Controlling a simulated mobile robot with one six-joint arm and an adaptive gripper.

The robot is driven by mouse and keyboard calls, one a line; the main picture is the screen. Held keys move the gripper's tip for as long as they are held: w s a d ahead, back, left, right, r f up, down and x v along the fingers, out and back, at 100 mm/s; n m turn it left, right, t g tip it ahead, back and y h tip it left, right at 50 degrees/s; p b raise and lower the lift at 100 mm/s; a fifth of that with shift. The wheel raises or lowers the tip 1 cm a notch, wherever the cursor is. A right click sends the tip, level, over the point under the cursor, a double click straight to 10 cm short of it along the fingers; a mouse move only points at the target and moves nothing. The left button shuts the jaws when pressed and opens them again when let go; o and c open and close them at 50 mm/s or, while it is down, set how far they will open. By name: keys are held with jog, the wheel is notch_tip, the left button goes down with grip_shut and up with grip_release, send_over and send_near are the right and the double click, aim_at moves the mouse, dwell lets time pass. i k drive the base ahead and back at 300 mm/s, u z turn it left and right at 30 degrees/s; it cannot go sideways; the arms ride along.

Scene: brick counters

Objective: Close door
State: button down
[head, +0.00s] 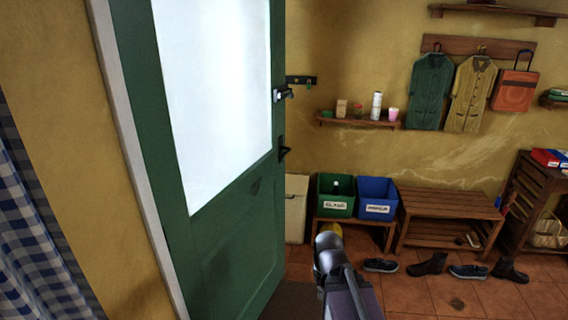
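A green door (222,243) with a large pale glass pane (213,90) stands open on the left in the head view. Its left side meets a white frame post (138,180), and its free edge is toward the middle of the picture. A dark lever handle (284,152) sits on that edge, with a metal lock fitting (283,93) above it. Part of my grey arm shows at the bottom centre, to the right of the door and apart from the handle in the picture. My gripper's fingers cannot be made out.
Beyond the door are a green bin (336,199) and a blue bin (377,203) on a low stand, a wooden bench (450,203) and several shoes (427,264) on the tiled floor. A checked curtain (35,235) hangs at left. Tiles (458,301) at lower right are clear.

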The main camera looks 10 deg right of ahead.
aim_at(228, 257)
jog(key=z, duration=0.2)
jog(key=i, duration=1.15)
jog(key=z, duration=0.2)
